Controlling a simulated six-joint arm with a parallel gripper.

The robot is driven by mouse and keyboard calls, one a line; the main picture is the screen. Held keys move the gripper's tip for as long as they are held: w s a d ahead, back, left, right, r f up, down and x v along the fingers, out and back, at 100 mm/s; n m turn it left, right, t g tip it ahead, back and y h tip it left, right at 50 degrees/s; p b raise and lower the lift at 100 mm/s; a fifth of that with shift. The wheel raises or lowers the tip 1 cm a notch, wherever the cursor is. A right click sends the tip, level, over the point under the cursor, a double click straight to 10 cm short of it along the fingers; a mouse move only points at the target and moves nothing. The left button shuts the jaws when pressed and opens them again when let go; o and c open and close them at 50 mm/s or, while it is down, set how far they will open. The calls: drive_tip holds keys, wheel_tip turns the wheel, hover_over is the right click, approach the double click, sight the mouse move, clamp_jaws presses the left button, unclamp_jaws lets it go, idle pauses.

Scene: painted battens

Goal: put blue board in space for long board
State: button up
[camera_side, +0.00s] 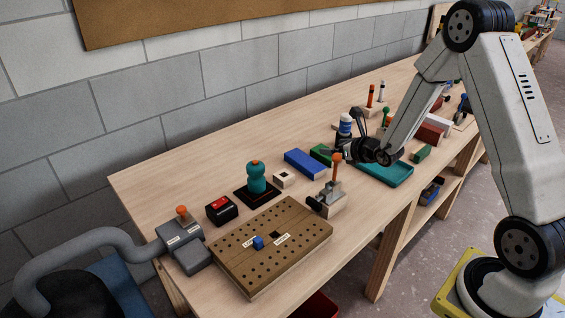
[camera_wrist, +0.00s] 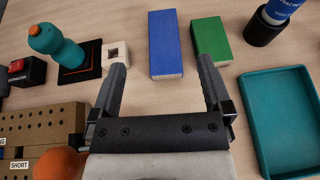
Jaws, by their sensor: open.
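The blue board (camera_side: 306,163) lies flat on the bench, left of the green block in the side view. In the wrist view the blue board (camera_wrist: 165,45) lies ahead of the fingertips, its near end roughly between them but apart. My gripper (camera_wrist: 163,78) is open and empty; in the side view it (camera_side: 352,152) hangs above the bench near the teal tray. The brown perforated board (camera_side: 240,272) bears two white labels. In the wrist view one label reads SHORT (camera_wrist: 20,166); another, cut by the left edge, ends in NG.
The green block (camera_wrist: 212,40) lies just right of the blue board. A teal tray (camera_wrist: 280,120) is at right. A clamp with an orange knob (camera_side: 337,157) stands beside the perforated board. A teal bottle (camera_side: 256,178) and a small pale block (camera_side: 284,179) stand left.

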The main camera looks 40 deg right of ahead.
wheel_tip(320, 180, up, 10)
drive_tip(key=r, duration=0.1)
drive_tip(key=w+a+n+g+y, duration=0.1)
drive_tip(key=w+a+n+y, duration=0.35)
drive_tip(key=n, duration=0.55)
drive_tip(key=n+g+h, duration=0.4)
drive_tip(key=n+g, duration=0.4)
drive_tip(key=n, duration=1.8)
hover_over(311, 163)
drive_tip(key=f, duration=0.1)
wheel_tip(311, 163, down, 14)
drive_tip(key=shift+s+a+f, duration=0.1)
